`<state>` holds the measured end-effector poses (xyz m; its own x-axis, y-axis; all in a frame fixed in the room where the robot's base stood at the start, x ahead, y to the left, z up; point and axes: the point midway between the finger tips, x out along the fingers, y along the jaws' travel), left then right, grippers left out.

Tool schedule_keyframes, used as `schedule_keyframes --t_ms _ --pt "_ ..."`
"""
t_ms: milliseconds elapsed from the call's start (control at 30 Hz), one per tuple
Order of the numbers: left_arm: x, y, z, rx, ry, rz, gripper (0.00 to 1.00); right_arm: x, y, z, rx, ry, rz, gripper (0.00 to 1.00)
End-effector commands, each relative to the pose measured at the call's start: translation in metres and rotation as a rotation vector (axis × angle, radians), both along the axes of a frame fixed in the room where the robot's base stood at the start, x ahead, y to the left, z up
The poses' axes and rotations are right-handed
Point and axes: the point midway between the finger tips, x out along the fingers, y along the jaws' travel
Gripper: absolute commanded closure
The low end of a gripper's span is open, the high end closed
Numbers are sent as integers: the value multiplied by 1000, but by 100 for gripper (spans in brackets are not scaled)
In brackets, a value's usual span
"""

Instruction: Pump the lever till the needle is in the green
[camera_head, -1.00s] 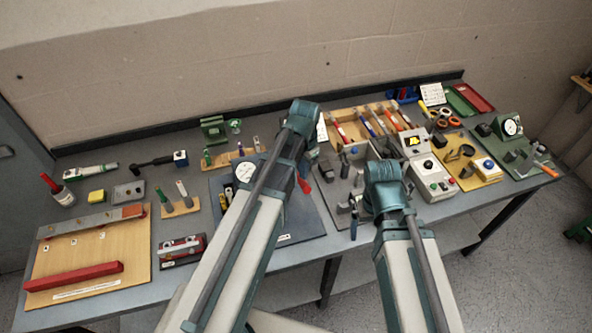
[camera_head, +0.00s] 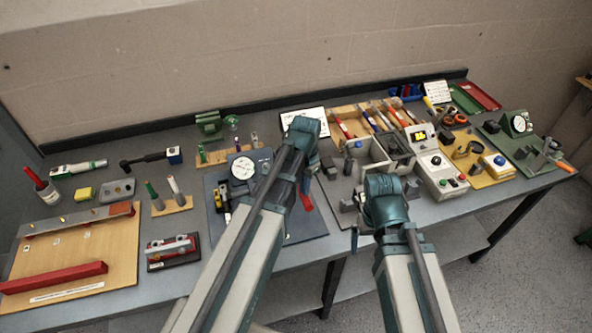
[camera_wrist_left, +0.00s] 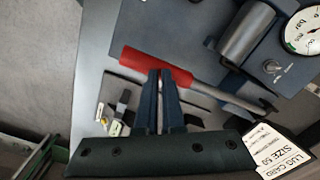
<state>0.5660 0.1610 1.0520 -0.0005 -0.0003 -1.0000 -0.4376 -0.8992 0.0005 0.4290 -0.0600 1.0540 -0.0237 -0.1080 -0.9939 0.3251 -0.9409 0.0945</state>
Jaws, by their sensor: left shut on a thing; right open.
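The round white gauge (camera_head: 242,168) stands on the plate. It also shows in the left wrist view (camera_wrist_left: 303,30), cut by the edge, with a green band; I cannot make out its needle reading. My right gripper (camera_head: 355,232) is open at the bench's front edge.
A grey open box (camera_head: 368,152) and a grey control box (camera_head: 437,172) stand right of my left wrist. A second gauge (camera_head: 519,123) is at the far right. A wooden board (camera_head: 120,250) with a red bar (camera_head: 55,277) is at the left.

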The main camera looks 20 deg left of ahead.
Motion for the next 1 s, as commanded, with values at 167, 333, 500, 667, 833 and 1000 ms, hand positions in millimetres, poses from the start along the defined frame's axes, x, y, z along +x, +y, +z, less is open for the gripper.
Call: schedule_keyframes --t_ms 167,333,500,667,833,1000 --pt "0 0 -25 1 -4 1 100 0 0 -25 -1 0 4 0" --pt "1 0 -11 0 -4 0 100 0 0 -11 -1 0 3 0" --pt "2 0 9 0 -3 0 100 0 0 9 0 0 0 0" --pt "4 0 32 0 -3 -1 100 0 0 32 1 0 -5 0" --pt "5 1 54 -1 -3 -1 100 0 0 54 2 0 -9 0" --pt "6 2 77 -1 -2 -1 100 0 0 77 2 1 -12 0"
